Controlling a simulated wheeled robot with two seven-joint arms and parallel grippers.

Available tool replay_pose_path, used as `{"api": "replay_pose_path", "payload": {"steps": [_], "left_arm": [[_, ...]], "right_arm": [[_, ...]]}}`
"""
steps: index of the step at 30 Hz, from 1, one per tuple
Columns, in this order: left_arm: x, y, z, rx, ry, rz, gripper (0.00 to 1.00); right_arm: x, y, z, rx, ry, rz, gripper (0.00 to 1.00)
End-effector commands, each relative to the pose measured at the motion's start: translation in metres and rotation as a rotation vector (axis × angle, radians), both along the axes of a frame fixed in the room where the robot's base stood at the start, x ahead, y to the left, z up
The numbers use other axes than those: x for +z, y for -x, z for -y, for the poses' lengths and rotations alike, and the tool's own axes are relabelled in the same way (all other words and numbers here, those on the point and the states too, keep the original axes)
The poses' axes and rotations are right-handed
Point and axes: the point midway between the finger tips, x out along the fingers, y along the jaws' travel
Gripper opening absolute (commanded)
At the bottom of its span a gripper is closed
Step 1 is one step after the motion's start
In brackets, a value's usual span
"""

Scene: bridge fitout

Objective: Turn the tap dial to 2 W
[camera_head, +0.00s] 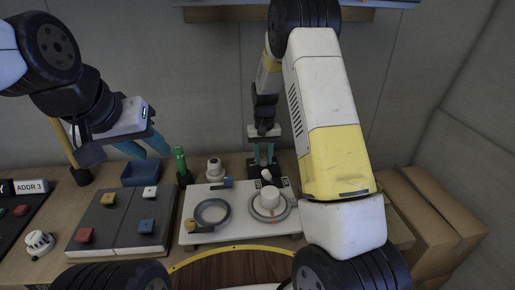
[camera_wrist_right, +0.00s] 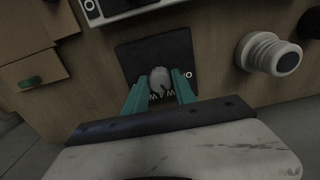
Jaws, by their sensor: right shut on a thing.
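The tap dial is a small pale knob (camera_wrist_right: 159,77) on a dark square plate (camera_wrist_right: 150,52) with white lettering, of which a W and part of other marks show in the right wrist view. The number that the knob points to cannot be read. My right gripper (camera_wrist_right: 160,90) has its teal fingers on either side of the knob, shut on it. In the head view the right gripper (camera_head: 264,162) reaches down to the knob (camera_head: 266,175) at the back of the table. My left gripper (camera_head: 146,147) hangs empty above the back left, its two teal fingers apart.
A white board (camera_head: 240,232) with rings and a white cylinder (camera_head: 270,198) lies in front of the dial. A ribbed white fitting (camera_head: 215,169) and a green bottle (camera_head: 181,162) stand left of it. A grey panel (camera_head: 120,222) holds coloured blocks. Cardboard boxes (camera_head: 432,215) are at right.

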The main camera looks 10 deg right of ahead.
Motion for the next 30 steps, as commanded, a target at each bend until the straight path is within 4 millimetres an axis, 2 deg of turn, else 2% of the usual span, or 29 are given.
{"api": "replay_pose_path", "payload": {"steps": [1, 3, 4, 14, 17, 24, 30], "left_arm": [[0.000, 0.000, 0.000, 0.000, 0.000, 0.000, 0.36], [0.000, 0.000, 0.000, 0.000, 0.000, 0.000, 0.36], [0.000, 0.000, 0.000, 0.000, 0.000, 0.000, 0.36], [0.000, 0.000, 0.000, 0.000, 0.000, 0.000, 0.36], [0.000, 0.000, 0.000, 0.000, 0.000, 0.000, 0.36], [0.000, 0.000, 0.000, 0.000, 0.000, 0.000, 0.36], [0.000, 0.000, 0.000, 0.000, 0.000, 0.000, 0.36]], "right_arm": [[0.001, -0.001, 0.000, 0.000, 0.000, 0.003, 0.38], [0.001, -0.001, 0.000, 0.000, 0.000, 0.003, 0.51], [0.001, -0.001, 0.000, 0.001, 0.000, 0.003, 0.54], [0.003, -0.001, 0.000, 0.001, 0.000, 0.002, 0.54], [0.013, -0.002, 0.000, 0.001, -0.001, 0.005, 0.54], [0.054, -0.001, 0.000, 0.001, -0.001, 0.006, 0.54], [0.076, -0.001, 0.000, 0.000, 0.000, 0.003, 0.54]]}}
